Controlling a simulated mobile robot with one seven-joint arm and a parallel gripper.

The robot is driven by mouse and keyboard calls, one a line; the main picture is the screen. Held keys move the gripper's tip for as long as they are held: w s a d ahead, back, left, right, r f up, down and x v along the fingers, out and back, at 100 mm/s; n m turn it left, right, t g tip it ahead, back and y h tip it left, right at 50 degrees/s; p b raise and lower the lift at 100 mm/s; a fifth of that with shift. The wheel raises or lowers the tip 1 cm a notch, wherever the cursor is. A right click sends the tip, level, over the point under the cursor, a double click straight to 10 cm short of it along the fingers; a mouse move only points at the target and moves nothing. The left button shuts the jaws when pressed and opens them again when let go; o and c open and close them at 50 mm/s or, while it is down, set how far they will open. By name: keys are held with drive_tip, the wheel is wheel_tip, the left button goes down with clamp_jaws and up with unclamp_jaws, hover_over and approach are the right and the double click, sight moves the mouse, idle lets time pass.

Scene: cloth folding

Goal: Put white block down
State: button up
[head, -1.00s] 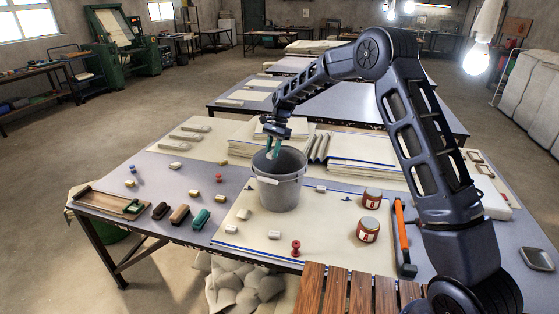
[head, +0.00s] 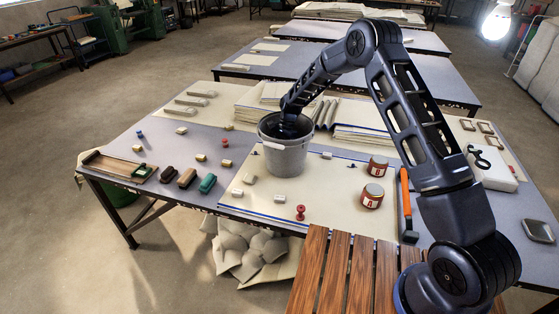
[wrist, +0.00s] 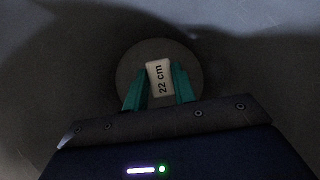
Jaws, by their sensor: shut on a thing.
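My gripper (wrist: 160,88) is shut on a white block (wrist: 159,78) marked "22 cm", seen between the teal fingers in the wrist view. In the head view the end of my arm reaches down inside a grey bucket (head: 285,155) on the table (head: 165,150). The fingers and the block are hidden there by the bucket wall. In the wrist view the bucket's round bottom (wrist: 130,68) shows beneath the block. I cannot tell whether the block touches it.
Several small pale blocks (head: 237,193) lie around the bucket. Folded cloth (head: 365,135) lies behind the bucket. Dark, brown and green brushes (head: 187,178) lie to the left.

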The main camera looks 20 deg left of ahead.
drive_tip(key=shift+f, duration=3.1)
drive_tip(key=shift+f, duration=0.1)
drive_tip(key=o, duration=0.9)
drive_tip(key=shift+o, duration=0.2)
drive_tip(key=v, duration=1.2)
